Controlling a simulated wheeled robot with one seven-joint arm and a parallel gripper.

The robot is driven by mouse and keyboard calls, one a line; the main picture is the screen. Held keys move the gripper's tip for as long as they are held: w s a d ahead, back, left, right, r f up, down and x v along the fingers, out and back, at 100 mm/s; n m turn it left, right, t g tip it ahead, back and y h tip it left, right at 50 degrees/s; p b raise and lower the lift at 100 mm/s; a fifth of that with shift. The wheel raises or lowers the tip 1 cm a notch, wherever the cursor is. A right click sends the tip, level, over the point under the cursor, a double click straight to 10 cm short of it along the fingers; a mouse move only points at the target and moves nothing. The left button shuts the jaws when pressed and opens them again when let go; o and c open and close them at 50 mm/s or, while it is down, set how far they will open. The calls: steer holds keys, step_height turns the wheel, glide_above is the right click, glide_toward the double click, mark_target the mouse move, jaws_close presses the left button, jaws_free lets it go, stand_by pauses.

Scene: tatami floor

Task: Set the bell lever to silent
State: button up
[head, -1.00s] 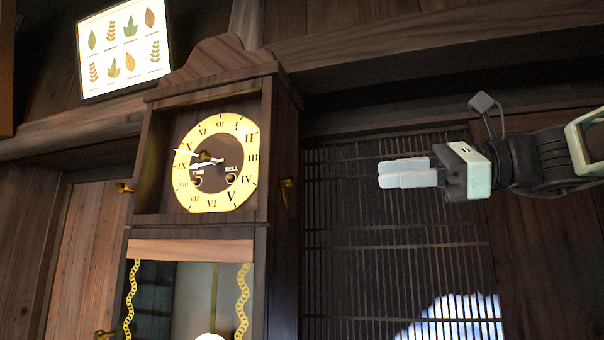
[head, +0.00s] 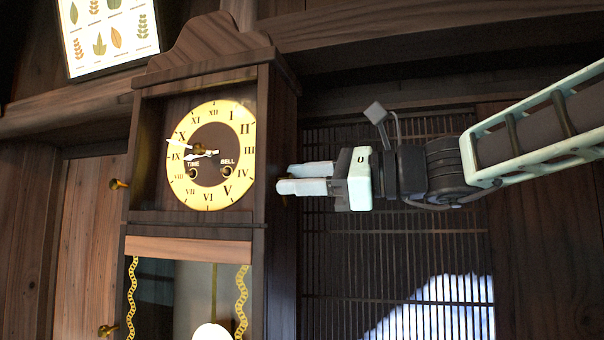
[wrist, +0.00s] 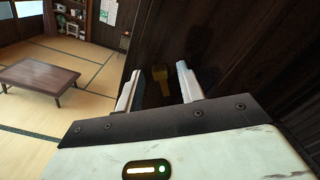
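The wall clock (head: 190,48) has a gold dial (head: 240,130) with Roman numerals and two keyholes labelled TIME and BELL. The bell lever shows in the wrist view as a small brass piece (wrist: 160,74) on the clock's dark side. It appears between my fingers, beyond their tips; I cannot tell whether they touch it. My gripper (head: 303,179) is at the right side of the clock case, pointing left. Its two pale fingers also show in the wrist view (wrist: 158,76), apart, with nothing held between them.
Brass knobs (head: 118,184) stick out on the clock's left side. A dark lattice screen (head: 400,270) stands behind my arm. A low wooden table (wrist: 40,78) stands on the tatami floor (wrist: 85,52), away from the clock.

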jaws_close()
steer(key=b, duration=0.1)
steer(key=n+b, duration=0.1)
steer(key=b, duration=0.1)
steer(key=shift+s+f, duration=0.15)
steer(key=shift+f, duration=0.1)
jaws_free()
steer(key=shift+r, duration=0.1)
